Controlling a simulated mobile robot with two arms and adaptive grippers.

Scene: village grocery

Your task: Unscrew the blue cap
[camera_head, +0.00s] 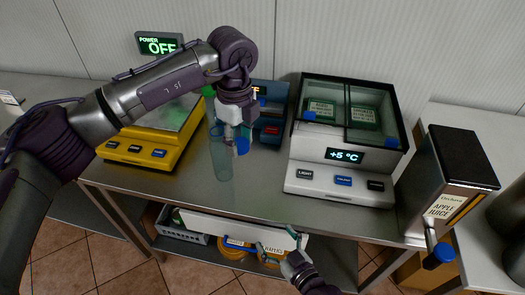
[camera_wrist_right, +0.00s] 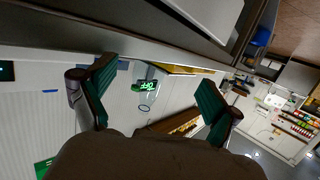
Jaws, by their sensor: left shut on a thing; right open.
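A blue cap (camera_head: 242,146) shows at the fingertips of my left gripper (camera_head: 235,136) in the head view. This gripper points down over the steel counter and is shut on the cap, which its fingers partly hide. A tall clear bluish container (camera_head: 221,165) stands upright just left of the fingers; its upper part is partly covered by the gripper.
A yellow scale (camera_head: 138,152) stands on the left of the counter. A blue device (camera_head: 268,132) is behind my left gripper. A white cooled case (camera_head: 338,188) stands to the right. A white panel (camera_head: 225,228) and a shelf with goods lie below. The front middle counter is clear.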

